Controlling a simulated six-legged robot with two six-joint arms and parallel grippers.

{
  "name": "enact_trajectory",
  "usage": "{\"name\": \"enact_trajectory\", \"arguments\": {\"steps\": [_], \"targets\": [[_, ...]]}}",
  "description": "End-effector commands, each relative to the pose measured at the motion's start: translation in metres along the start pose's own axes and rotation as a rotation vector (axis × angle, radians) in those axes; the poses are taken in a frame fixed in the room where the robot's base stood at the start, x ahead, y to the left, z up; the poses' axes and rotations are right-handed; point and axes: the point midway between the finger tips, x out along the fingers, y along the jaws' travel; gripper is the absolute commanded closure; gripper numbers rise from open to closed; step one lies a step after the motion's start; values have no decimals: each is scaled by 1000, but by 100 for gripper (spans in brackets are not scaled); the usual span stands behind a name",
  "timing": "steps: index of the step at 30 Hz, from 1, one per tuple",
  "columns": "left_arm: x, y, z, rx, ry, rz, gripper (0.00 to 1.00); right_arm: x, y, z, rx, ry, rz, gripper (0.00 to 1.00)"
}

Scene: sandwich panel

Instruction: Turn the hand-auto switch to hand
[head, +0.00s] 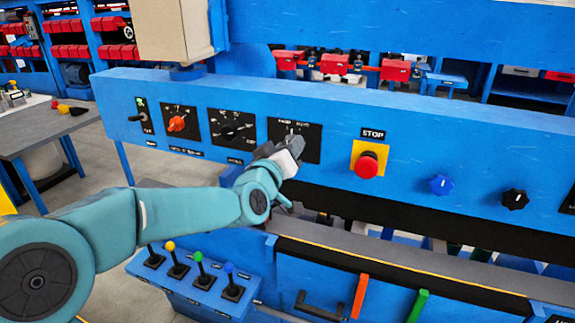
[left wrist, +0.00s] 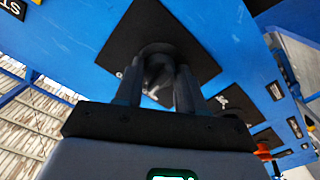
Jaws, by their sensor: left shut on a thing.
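The hand-auto switch is on a black square plate (head: 312,142) with small white lettering, on the blue panel (head: 340,110). My left gripper (head: 293,143) is at this plate and covers most of the switch in the head view. In the left wrist view the dark switch knob (left wrist: 158,68) sits between the two fingers of my left gripper (left wrist: 158,90), which is shut on it. The plate (left wrist: 135,40) looks turned in that view. Which way the knob points is hard to tell. My right gripper is not in view.
Left of the plate are a black rotary switch (head: 231,128), an orange knob (head: 177,123) and a toggle (head: 138,117). To the right are a red stop button (head: 367,165), a blue knob (head: 441,184) and a black knob (head: 515,199). Several coloured levers (head: 199,268) stand below.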

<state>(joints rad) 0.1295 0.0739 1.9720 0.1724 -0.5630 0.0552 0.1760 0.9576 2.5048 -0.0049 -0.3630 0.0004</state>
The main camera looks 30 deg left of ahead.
Motion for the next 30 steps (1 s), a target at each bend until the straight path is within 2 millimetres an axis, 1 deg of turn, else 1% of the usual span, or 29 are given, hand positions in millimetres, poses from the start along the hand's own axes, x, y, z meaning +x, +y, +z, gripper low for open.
{"name": "enact_trajectory", "arguments": {"steps": [1,3,12,20,30], "targets": [[0,-2,5,-39,2,3,92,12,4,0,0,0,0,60],[0,-2,4,-93,1,2,92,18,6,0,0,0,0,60],[0,0,2,-264,0,2,92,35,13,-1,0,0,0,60],[0,1,0,-329,-1,1,92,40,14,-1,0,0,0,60],[0,2,-1,-339,0,1,92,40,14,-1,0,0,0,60]]}}
